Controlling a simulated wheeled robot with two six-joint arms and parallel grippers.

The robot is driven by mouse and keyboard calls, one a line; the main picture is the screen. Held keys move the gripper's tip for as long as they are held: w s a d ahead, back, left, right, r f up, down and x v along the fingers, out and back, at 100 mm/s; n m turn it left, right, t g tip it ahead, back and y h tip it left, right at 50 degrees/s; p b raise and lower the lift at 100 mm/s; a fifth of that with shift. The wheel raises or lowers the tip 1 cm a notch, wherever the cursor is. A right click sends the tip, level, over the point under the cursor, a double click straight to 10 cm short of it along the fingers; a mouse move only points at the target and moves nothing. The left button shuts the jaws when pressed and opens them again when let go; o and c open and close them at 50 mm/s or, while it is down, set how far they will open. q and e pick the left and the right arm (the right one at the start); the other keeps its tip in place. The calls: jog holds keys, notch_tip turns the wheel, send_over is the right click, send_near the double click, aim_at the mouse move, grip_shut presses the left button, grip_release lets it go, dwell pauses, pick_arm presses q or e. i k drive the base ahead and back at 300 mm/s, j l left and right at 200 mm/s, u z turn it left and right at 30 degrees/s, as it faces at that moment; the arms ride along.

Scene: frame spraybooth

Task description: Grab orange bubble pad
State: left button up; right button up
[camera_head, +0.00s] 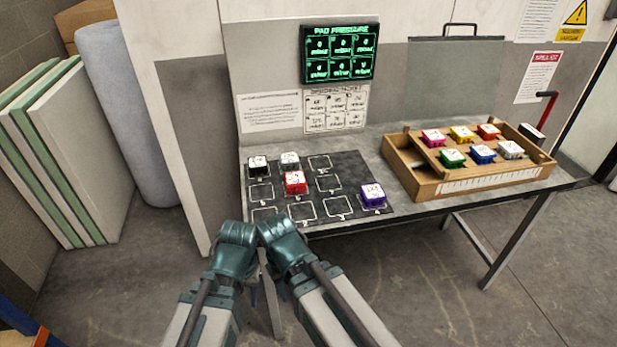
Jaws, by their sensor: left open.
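A red-orange pad (489,132) sits in the back right of the wooden tray (425,189); it is the nearest to orange that I see. A pink pad (433,138) and a yellow pad (462,133) are in the same row. Green (452,159), blue (482,154) and white (511,150) pads are in the front row. My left gripper (238,234) is open, in front of the table's near left edge, well away from the tray. My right gripper (272,228) is close beside it; its jaws cannot be made out.
A dark mat (329,164) with marked squares lies on the table (400,212). It bears black (258,165), white (290,160), red (295,183) and purple (372,195) pads. A green-lettered display (340,53) hangs behind. A red-handled thing (541,112) stands right of the tray.

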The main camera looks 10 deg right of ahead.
aim_at(487, 132)
jog(key=k+l+z, duration=0.1)
jog(key=z, duration=1.4)
jog(key=i+l, duration=0.55)
jog(key=i, duration=0.15)
jog(key=i+l+z, duration=0.1)
jog(key=i+l, duration=0.45)
jog(key=i, duration=0.1)
